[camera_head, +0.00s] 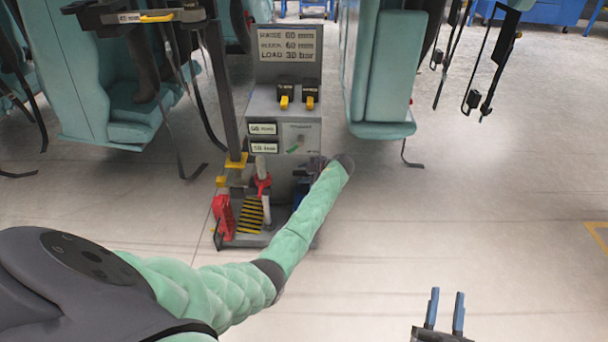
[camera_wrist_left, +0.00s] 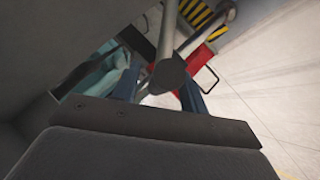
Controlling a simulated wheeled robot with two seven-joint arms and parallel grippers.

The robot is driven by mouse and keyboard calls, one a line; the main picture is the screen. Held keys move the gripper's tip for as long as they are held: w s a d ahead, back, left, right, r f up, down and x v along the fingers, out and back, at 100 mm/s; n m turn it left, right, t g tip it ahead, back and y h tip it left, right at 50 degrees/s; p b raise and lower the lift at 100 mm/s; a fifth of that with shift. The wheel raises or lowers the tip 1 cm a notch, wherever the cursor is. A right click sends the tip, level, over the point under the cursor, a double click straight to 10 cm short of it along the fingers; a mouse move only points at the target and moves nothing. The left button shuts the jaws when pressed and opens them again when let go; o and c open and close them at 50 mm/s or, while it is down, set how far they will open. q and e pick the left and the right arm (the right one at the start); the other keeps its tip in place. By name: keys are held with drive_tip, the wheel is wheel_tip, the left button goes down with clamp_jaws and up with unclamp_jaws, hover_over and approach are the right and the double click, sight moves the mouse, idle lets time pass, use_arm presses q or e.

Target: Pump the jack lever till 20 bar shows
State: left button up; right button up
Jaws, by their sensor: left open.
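The grey jack stand (camera_head: 308,140) is in the upper middle of the head view. Its sign panel (camera_head: 287,45) has a bottom line that seems to read LOAD 30 bar, though the digits are blurred. A red jack part (camera_head: 223,217) stands low at its left, beside an upright grey handle (camera_head: 262,165) with a red collar. My left arm reaches to the stand's right side and largely hides its gripper. In the left wrist view my left gripper (camera_wrist_left: 160,82) is open, with a dark-ended bar (camera_wrist_left: 168,74), perhaps the lever, between its blue fingers. My right gripper (camera_head: 447,296) is open and empty, low at the right.
Teal coaster seats (camera_head: 385,80) hang close on the right of the stand, with more seats (camera_head: 105,90) on the left. Loose dark straps dangle beside them. A yellow-black striped plate (camera_head: 250,215) lies at the stand's base. The floor at the right is clear.

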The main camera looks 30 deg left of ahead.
use_arm(q)
clamp_jaws()
